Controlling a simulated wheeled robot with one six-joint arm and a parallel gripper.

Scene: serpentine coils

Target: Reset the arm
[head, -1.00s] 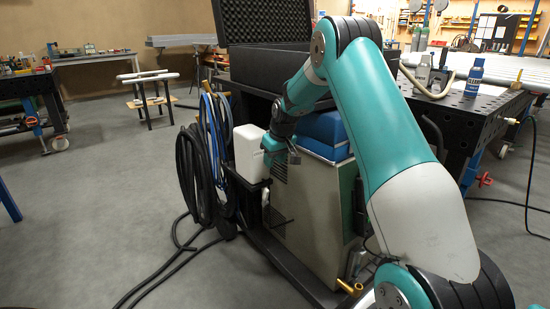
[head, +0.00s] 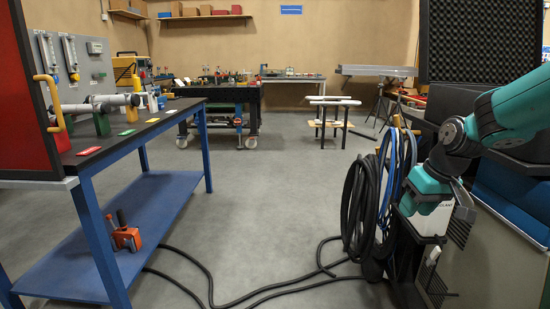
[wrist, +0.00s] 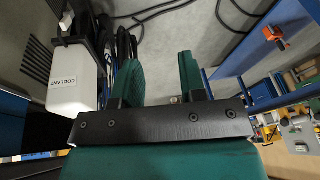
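My gripper (wrist: 160,72) shows in the wrist view with its two green fingers apart and nothing between them. In the head view, the end of my teal arm (head: 432,185) is at the right, bent down close to the white coolant container (head: 425,221); the fingertips are hard to make out there. The wrist view shows the same container, labelled COOLANT (wrist: 78,80), to the left of the fingers. I cannot tell from these views whether my arm touches it.
Black and blue hoses (head: 362,205) hang beside the container, and hose runs across the floor. A blue workbench (head: 130,225) stands at the left with a red clamp (head: 125,237) on its lower shelf. Grey floor (head: 250,215) is open between.

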